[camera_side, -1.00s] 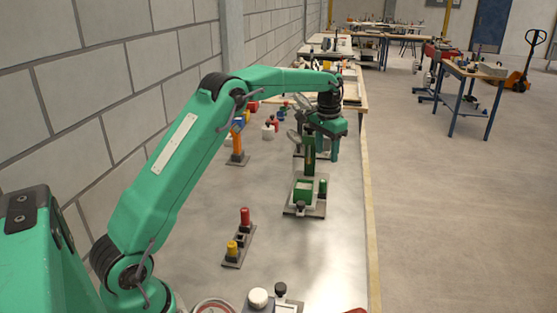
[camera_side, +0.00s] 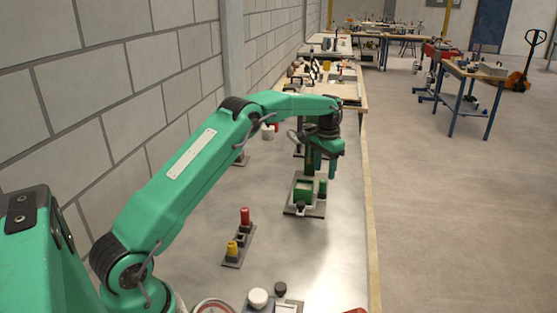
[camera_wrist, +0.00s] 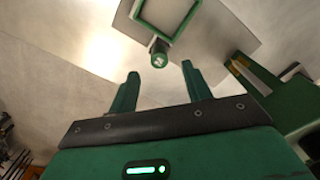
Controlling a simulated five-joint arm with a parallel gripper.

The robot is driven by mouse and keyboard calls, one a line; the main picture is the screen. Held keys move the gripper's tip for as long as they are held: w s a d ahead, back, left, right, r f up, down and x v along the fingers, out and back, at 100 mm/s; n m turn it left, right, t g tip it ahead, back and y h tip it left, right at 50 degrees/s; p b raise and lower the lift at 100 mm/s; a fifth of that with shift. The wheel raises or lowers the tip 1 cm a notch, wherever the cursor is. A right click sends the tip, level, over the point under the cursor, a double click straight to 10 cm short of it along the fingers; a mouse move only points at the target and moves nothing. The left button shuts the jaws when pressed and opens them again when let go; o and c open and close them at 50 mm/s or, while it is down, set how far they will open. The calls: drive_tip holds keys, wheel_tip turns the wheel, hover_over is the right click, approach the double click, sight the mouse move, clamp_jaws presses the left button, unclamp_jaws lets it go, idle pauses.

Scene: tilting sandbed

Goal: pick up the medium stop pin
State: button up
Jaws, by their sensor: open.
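A green upright pin (camera_side: 323,187), which I take for the medium stop pin, stands at the right side of the grey base plate (camera_side: 291,210). It also shows in the wrist view (camera_wrist: 159,55), seen from above with a light mark on its top, beside a square green frame (camera_wrist: 141,12). My gripper (camera_side: 322,171) is open and empty, just above the pin in the side view. In the wrist view my fingertips (camera_wrist: 160,70) are spread, and the pin appears between and beyond them, apart from both.
The green sandbed tray (camera_side: 304,183) is left of the pin on the same plate. A small rack (camera_side: 231,263) holds a red pin (camera_side: 245,216) and a yellow pin (camera_side: 232,248), with a dark socket between them. The bench right of the plate is clear.

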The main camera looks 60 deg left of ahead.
sight(323, 181)
drive_tip(key=shift+s+f, duration=0.1)
drive_tip(key=shift+f, duration=2.55)
clamp_jaws()
drive_tip(key=shift+r, duration=0.15)
drive_tip(key=shift+r, duration=0.5)
wheel_tip(323, 181, up, 3)
drive_tip(key=shift+f, duration=0.15)
drive_tip(key=s+d+r, duration=0.3)
drive_tip(key=d+r, duration=0.4)
drive_tip(key=d, duration=0.4)
drive_tip(key=shift+d, duration=0.2)
